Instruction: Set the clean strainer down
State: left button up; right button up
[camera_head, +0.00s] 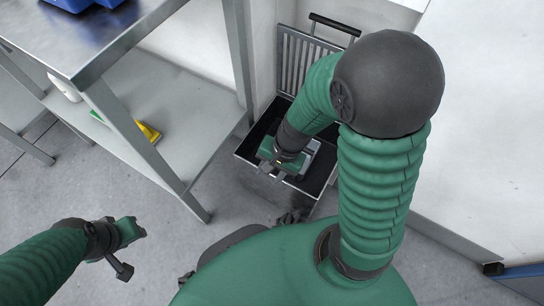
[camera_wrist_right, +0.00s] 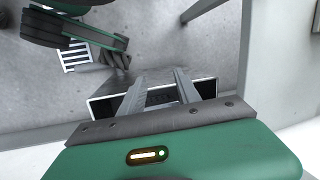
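My right gripper (camera_head: 277,168) reaches down over a black tray (camera_head: 246,150) on a trolley beside the wall. A small grey, light-edged object (camera_head: 309,158), possibly the strainer, is partly hidden by the gripper; I cannot identify it surely. In the right wrist view, the two fingers of my right gripper (camera_wrist_right: 159,76) stand well apart. A dark textured patch shows between them, with a pale-rimmed black container (camera_wrist_right: 207,88) behind. I cannot see either finger pressing on anything. My left gripper (camera_head: 132,250) is over bare floor at lower left, apart from the tray; its finger gap is unclear.
A metal table (camera_head: 110,45) with a lower shelf (camera_head: 165,115) stands at left, its leg near the tray. A yellow item (camera_head: 149,133) is on the shelf. The trolley's barred back (camera_head: 300,60) and handle rise behind the tray. A white wall or cabinet (camera_head: 490,130) bounds the right.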

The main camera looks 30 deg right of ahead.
jog(key=shift+w+d+r+n+t+h, duration=0.2)
jog(key=shift+r+n+h, duration=0.45)
jog(key=shift+n, duration=1.2)
jog(key=shift+w+d+r+n+t+h, duration=0.2)
jog(key=shift+r+n, duration=0.75)
jog(key=shift+n, duration=0.85)
jog(key=shift+w+d+r+n+t+h, duration=0.2)
jog(key=shift+r+n+h, duration=0.45)
jog(key=shift+n, duration=1.2)
jog(key=shift+r, duration=0.15)
